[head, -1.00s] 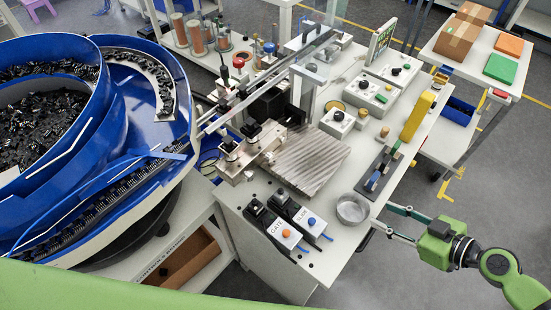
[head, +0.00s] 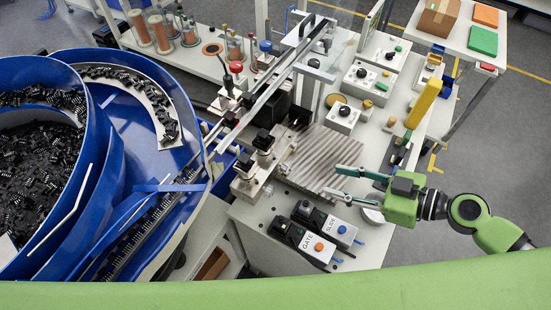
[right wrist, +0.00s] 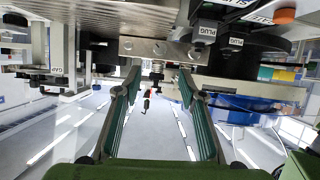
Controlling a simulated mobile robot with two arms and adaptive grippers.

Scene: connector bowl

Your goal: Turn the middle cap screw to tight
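My left gripper is out of view.
A ribbed metal plate (head: 322,150) lies behind the right gripper's fingers. The GATE box (head: 314,248) and SLIDE box (head: 337,228) are in front of them. The blue bowl feeder (head: 105,215) fills the left.

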